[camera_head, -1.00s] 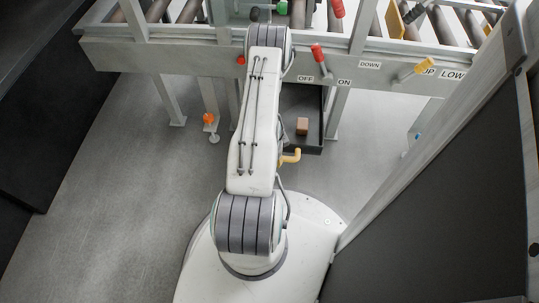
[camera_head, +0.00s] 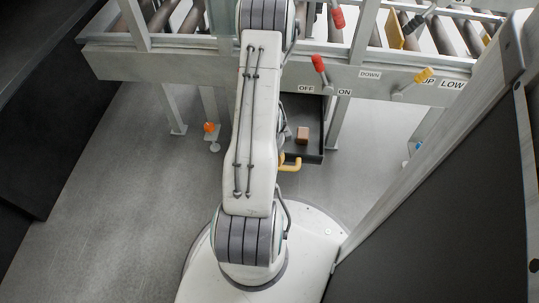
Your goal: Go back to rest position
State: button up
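My arm rises from my round white base in the lower middle of the head view, and its white upper link reaches up to a grey-banded elbow at the top edge. My gripper is not visible; the part of the arm beyond the elbow is hidden or out of the picture. A small whitish and dark part shows at the right side of the upper link, beside the open drawer; I cannot tell what it is.
A roller conveyor frame (camera_head: 180,62) crosses the top, with a red lever (camera_head: 319,65) and a yellow lever (camera_head: 424,75). Below it a dark drawer (camera_head: 313,150) with a yellow handle (camera_head: 291,163) holds a brown block (camera_head: 302,135). Left floor (camera_head: 110,200) is clear.

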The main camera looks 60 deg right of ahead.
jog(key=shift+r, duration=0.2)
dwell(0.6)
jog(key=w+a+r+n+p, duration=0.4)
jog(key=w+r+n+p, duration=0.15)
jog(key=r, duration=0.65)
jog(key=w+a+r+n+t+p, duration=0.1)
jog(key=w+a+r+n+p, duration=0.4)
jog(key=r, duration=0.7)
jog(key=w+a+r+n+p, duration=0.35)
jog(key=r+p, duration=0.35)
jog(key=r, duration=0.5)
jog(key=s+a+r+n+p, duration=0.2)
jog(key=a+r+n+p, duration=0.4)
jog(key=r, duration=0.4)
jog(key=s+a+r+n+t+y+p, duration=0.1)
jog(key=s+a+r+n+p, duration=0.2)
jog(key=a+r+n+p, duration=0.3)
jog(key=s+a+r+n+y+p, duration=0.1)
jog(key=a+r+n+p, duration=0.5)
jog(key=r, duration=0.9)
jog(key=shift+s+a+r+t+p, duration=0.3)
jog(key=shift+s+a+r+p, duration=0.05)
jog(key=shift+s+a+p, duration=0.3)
